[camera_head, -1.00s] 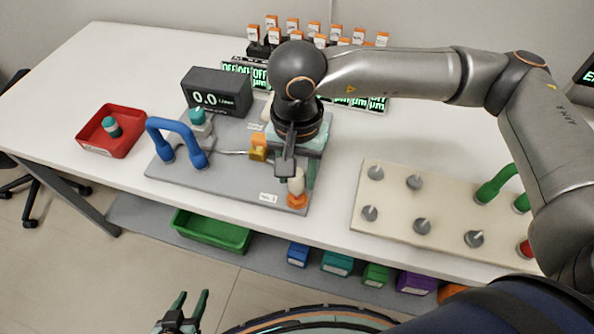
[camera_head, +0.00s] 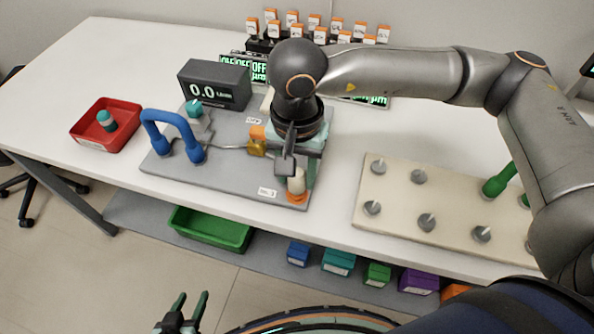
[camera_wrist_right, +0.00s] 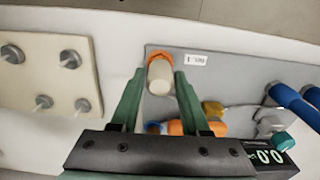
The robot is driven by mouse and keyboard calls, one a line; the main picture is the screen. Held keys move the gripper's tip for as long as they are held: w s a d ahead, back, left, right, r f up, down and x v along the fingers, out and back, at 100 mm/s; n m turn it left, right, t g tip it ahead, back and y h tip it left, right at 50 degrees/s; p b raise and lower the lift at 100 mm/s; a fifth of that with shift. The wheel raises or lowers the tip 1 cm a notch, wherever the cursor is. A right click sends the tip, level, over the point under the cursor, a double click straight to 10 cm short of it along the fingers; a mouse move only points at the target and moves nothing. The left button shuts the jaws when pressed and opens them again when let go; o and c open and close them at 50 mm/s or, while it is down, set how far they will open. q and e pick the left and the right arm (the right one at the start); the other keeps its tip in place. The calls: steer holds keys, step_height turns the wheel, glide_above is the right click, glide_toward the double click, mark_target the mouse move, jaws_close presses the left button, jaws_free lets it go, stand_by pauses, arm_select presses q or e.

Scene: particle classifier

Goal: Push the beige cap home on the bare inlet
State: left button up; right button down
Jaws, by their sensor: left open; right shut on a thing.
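The beige cap (camera_head: 296,184) stands at the front right corner of the grey board, on an orange collar (camera_head: 297,198). My right gripper (camera_head: 292,178) comes from above and is shut on the cap. In the right wrist view the cap (camera_wrist_right: 160,77) is between the two green fingers, with the orange collar (camera_wrist_right: 153,44) beyond it. How far the cap is seated on the inlet I cannot tell, because the cap covers the inlet. My left gripper (camera_head: 190,299) is open and empty, low in front of the table.
The grey board (camera_head: 225,180) also carries a blue handle (camera_head: 172,125) and a yellow fitting (camera_head: 257,148). A display (camera_head: 213,84) reading 0.0 stands behind. A red tray (camera_head: 88,141) is at left, and a beige board with grey pegs (camera_head: 390,232) at right.

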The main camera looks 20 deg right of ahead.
arm_select(q)
steer(key=shift+f, duration=0.3)
arm_select(e)
steer(key=shift+f, duration=0.25)
arm_select(q)
steer(key=shift+f+b, duration=0.5)
steer(key=shift+b, duration=0.05)
arm_select(e)
steer(key=shift+f, duration=0.4)
arm_select(q)
steer(key=shift+w+f, duration=0.1)
steer(key=shift+f, duration=0.1)
arm_select(e)
steer(key=shift+f, duration=0.2)
steer(key=shift+c, duration=1.5)
jaws_free()
arm_select(q)
steer(key=shift+m+h, duration=0.3)
steer(key=shift+h, duration=0.2)
steer(key=d+r, duration=0.1)
steer(key=r, duration=0.1)
steer(key=w+d+r, duration=0.1)
steer(key=d, duration=0.1)
steer(key=shift+w+r, duration=0.15)
steer(key=shift+r, duration=0.25)
arm_select(e)
step_height(320, 180, up, 13)
